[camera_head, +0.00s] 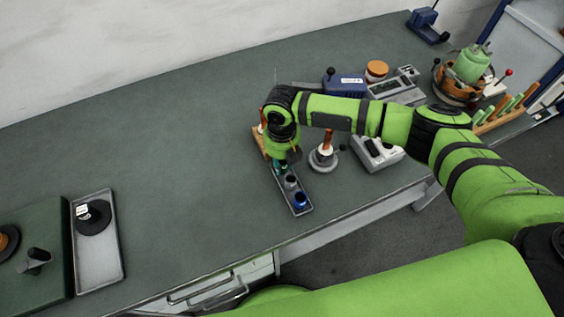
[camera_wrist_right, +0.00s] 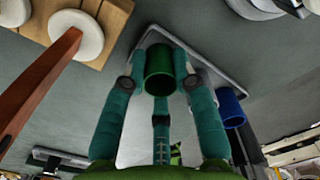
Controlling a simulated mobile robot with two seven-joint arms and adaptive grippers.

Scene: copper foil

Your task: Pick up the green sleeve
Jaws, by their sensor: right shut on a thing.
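The green sleeve (camera_wrist_right: 160,68) is a short dark green hollow cylinder, seen from its open end in the right wrist view. My right gripper (camera_wrist_right: 160,78) has its teal fingers closed around it. In the head view, my right gripper (camera_head: 280,167) is at the far end of a narrow grey tray (camera_head: 282,193). The green sleeve is mostly hidden there by the fingers and wrist. I cannot tell whether it touches the tray. My left gripper is not in view.
A blue sleeve (camera_head: 300,200) and a grey sleeve (camera_head: 290,182) stand in the tray. A wooden board (camera_head: 259,142) is close on the left, and a round base with a brown rod (camera_head: 326,151) on the right. The table's middle left is clear.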

